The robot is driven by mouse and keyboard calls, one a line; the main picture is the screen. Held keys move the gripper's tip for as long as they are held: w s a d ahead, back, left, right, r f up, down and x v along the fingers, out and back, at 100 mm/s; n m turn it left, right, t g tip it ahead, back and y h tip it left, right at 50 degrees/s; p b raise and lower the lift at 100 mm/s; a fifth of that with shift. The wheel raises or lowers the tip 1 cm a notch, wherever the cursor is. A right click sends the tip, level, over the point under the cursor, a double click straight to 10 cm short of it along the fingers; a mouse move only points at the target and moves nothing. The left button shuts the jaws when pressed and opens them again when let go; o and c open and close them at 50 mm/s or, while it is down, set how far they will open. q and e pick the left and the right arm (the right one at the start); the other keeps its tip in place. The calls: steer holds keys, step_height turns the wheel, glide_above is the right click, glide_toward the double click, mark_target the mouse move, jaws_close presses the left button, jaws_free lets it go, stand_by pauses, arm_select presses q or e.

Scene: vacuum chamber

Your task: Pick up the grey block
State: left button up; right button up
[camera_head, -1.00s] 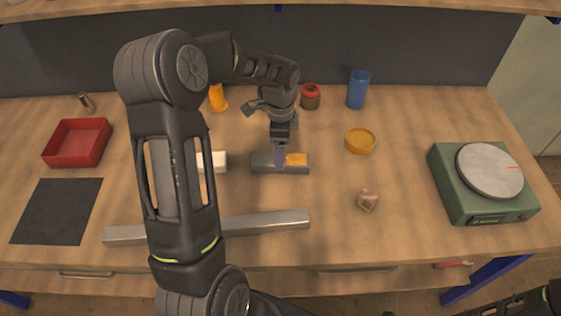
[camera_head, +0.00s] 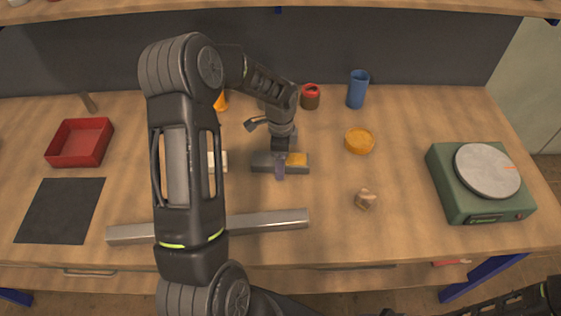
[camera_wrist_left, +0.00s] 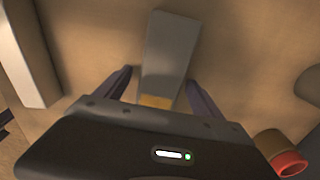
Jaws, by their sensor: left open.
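The grey block (camera_head: 263,162) lies on the bench near the middle, a dark grey bar with a yellow patch at its right end. My left gripper (camera_head: 280,171) is over it, pointing down with its fingers open. In the left wrist view the grey block (camera_wrist_left: 170,48) runs away from the gripper (camera_wrist_left: 160,80). Its yellow end lies between the two open fingers, one on each side. I cannot tell whether the fingers touch it. My right gripper is out of view.
A long metal bar (camera_head: 268,221) lies in front of the block. A white block (camera_head: 220,161) is left of it, partly hidden by my arm. Behind stand a red-topped jar (camera_head: 310,97) and a blue cup (camera_head: 358,90). A yellow dish (camera_head: 359,141) and a scale (camera_head: 470,200) are right.

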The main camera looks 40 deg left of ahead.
arm_select(q)
steer(key=shift+c, duration=0.6)
jaws_close()
